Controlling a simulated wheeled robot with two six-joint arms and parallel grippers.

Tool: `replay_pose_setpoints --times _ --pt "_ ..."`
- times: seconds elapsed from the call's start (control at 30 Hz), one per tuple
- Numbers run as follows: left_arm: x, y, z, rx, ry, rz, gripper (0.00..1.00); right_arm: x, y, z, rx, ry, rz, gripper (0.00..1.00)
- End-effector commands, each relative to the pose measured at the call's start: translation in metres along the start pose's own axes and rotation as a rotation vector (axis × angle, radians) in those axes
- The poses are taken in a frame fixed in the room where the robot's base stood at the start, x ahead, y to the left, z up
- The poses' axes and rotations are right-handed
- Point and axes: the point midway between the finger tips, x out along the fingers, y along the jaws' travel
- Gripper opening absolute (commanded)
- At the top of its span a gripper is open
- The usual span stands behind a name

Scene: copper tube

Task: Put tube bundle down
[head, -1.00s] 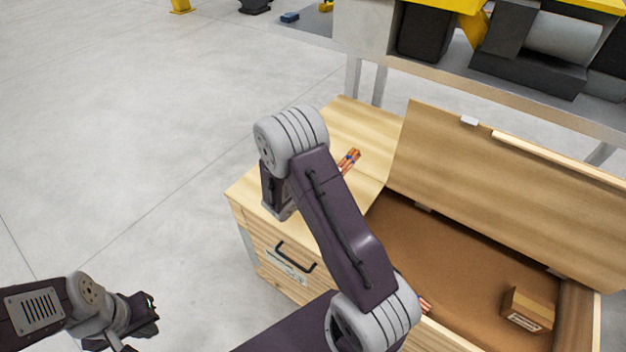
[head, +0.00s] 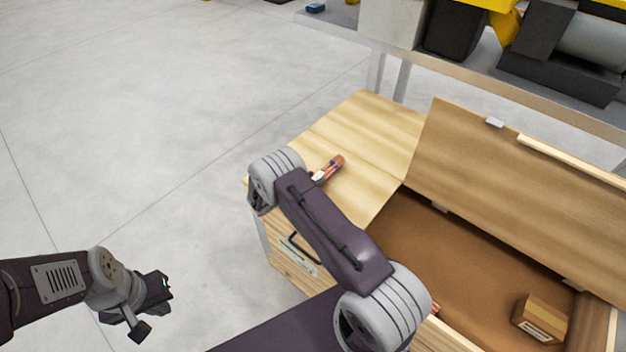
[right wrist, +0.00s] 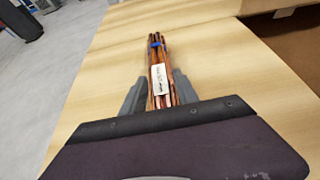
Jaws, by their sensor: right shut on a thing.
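The tube bundle is a sheaf of copper tubes with a blue band and a white label. In the right wrist view the tube bundle (right wrist: 157,60) lies between the fingers of my right gripper (right wrist: 158,92), which is shut on it. It is over the light wooden top (right wrist: 100,75); I cannot tell whether it touches. In the head view the far end of the tube bundle (head: 331,167) shows above the wooden top (head: 365,125), beyond my right arm, which hides the right gripper. My left gripper (head: 155,312) is over the floor at lower left, its fingers apart and empty.
To the right is an open wooden chest (head: 480,270) with its lid (head: 520,180) raised. A small cardboard box (head: 540,318) sits inside. A workbench with machinery (head: 540,60) stands behind. The wooden top around the bundle is clear.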

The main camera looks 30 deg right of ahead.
Motion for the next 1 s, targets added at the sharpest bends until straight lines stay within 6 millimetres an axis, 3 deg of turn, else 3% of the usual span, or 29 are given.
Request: replay_pose_setpoints --times 0.37,0.4,0.47,0.8,0.87,1.0 --pt "0.004 0.000 0.000 0.000 0.000 0.000 0.00 0.003 0.001 -0.005 0.002 -0.003 0.001 0.00" --pt "0.003 0.000 0.000 0.000 0.000 0.000 0.00 0.003 0.000 -0.005 0.001 -0.001 0.001 0.44" --pt "0.002 0.000 0.000 0.000 0.000 0.000 0.00 0.002 0.000 -0.005 0.001 -0.001 0.001 0.58" --pt "-0.003 0.000 0.000 0.000 0.000 0.000 0.00 0.000 0.000 0.001 0.001 -0.001 0.001 0.58" --pt "0.000 0.000 0.000 0.000 0.000 0.000 0.00 -0.008 0.002 -0.002 0.000 -0.001 0.005 0.58" --pt "0.000 0.000 0.000 0.000 0.000 0.000 0.00 -0.043 0.002 -0.002 0.001 -0.001 0.008 0.58"
